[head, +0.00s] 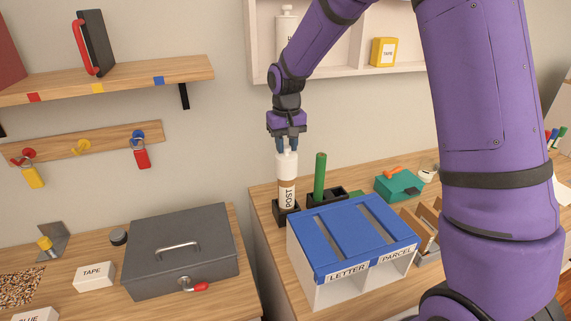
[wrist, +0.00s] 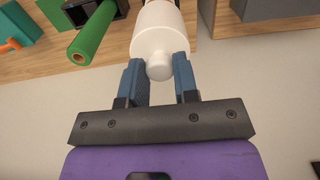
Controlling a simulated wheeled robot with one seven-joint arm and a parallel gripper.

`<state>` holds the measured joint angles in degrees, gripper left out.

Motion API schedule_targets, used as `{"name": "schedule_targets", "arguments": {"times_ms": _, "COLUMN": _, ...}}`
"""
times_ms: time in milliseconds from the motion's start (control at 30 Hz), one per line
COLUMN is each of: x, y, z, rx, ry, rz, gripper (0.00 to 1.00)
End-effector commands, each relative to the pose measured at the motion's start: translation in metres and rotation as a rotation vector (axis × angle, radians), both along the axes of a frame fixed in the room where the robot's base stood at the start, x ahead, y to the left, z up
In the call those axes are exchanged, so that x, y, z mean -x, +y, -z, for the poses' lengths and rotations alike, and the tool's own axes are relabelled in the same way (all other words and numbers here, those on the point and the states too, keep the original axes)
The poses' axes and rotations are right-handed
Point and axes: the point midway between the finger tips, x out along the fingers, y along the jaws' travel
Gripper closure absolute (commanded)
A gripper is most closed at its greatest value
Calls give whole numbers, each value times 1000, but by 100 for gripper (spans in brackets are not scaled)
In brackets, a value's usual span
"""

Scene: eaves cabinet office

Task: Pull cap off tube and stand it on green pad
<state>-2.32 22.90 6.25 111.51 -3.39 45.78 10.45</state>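The tube (head: 287,194), marked POST, stands upright in a black holder (head: 286,216) on the right-hand desk. Its white cap (head: 287,166) is on its top end and has a small round knob. My gripper (head: 287,147) points down from above, its two blue fingers on either side of the knob. In the wrist view the white cap (wrist: 160,38) fills the space beyond the fingertips, and the fingers appear to touch the knob on both sides. A small green patch (head: 356,194), perhaps the green pad, shows behind the blue-topped sorter and is mostly hidden.
A green roll (head: 320,176) stands in a black holder right of the tube. The blue-topped LETTER/PARCEL sorter (head: 352,236) is in front. A teal box (head: 399,187) with an orange item stands farther right. A grey cash box (head: 180,250) is on the left desk.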

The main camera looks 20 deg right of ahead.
Motion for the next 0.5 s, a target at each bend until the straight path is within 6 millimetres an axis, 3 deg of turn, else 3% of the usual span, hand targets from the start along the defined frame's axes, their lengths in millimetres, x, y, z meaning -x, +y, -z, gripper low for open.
{"name": "schedule_targets", "arguments": {"times_ms": 500, "x": 0, "y": 0, "z": -4, "rx": 0, "ry": -1, "rz": 0, "gripper": 100}}
